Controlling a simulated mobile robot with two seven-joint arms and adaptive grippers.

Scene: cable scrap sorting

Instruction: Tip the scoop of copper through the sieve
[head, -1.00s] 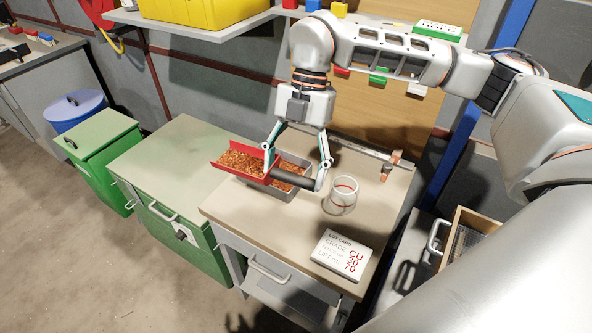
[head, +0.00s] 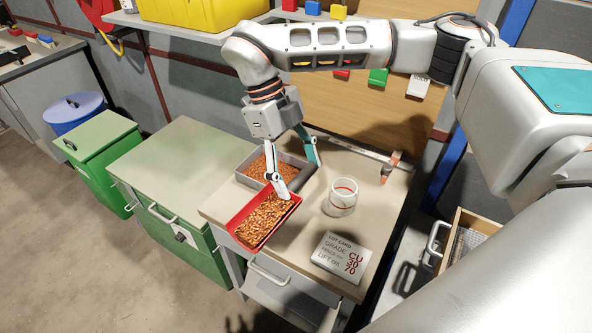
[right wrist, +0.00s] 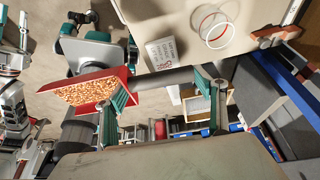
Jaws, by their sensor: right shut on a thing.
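The red scoop (head: 240,235) is heaped with copper bits and lies over the front left edge of the bench; it also shows in the right wrist view (right wrist: 122,77). My right gripper (head: 298,180) is shut on the scoop's dark handle (right wrist: 165,79), above the bench. A wooden-framed mesh sieve (head: 457,244) sits low at the right, partly cut off by my arm. A grey tray (head: 288,154) with more copper stands on the bench behind the scoop. My left gripper is not seen.
A clear cup with a red line (head: 342,198) stands right of the gripper. A lot card (head: 341,258) lies at the bench's front. A balance-like bar (head: 360,155) lies along the back. A green cabinet (head: 175,170) with a bare top stands to the left.

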